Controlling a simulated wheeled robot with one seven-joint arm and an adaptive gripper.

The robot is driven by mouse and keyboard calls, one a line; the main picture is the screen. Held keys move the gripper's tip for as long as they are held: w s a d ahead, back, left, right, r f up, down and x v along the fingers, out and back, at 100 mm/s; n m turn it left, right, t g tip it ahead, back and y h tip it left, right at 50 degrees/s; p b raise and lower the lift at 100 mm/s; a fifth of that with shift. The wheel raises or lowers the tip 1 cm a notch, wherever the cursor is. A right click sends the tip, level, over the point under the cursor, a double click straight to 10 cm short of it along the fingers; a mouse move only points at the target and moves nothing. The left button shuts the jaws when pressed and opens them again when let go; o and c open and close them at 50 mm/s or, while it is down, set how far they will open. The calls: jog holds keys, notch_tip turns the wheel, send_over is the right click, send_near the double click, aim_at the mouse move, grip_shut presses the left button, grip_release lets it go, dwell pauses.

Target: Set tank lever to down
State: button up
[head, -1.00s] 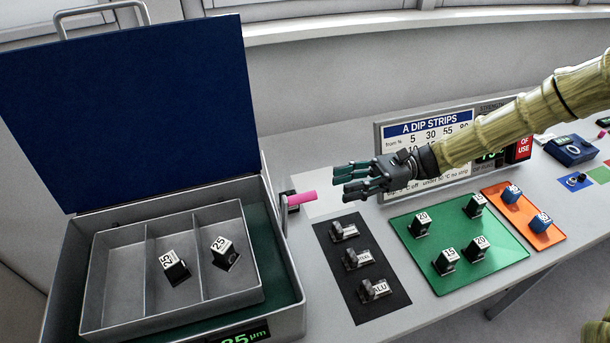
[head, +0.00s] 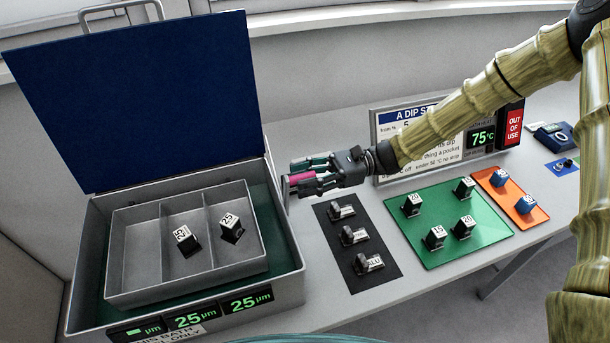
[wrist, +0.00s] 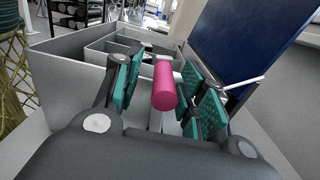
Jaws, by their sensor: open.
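The tank lever has a pink cylindrical handle (head: 301,177) on the right side of the grey tank (head: 290,262), and points out to the right. In the wrist view the pink handle (wrist: 164,86) points toward the camera, between the teal finger pads. My gripper (head: 305,176) is open around the handle, with a finger on each side. In the wrist view gaps show between the handle and the pads of my gripper (wrist: 160,85). The lever's pivot is mostly hidden by my fingers in the head view.
The tank's blue lid (head: 140,95) stands open behind it. A grey divided tray (head: 190,275) inside holds two numbered blocks. A dark mat (head: 388,272) with several labelled blocks, a green mat (head: 485,248) and an orange mat (head: 535,212) lie to the right. A sign board (head: 385,172) stands behind.

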jog(key=shift+s+r, duration=0.1)
jog(key=shift+s, duration=0.05)
jog(key=shift+w+a+f, duration=0.1)
jog(key=shift+w+f, duration=0.15)
jog(key=shift+w, duration=0.15)
jog(key=c, duration=0.3)
jog(key=shift+w, duration=0.1)
jog(key=c, duration=0.3)
jog(key=shift+s+r, duration=0.1)
jog(key=shift+s, duration=0.1)
grip_shut()
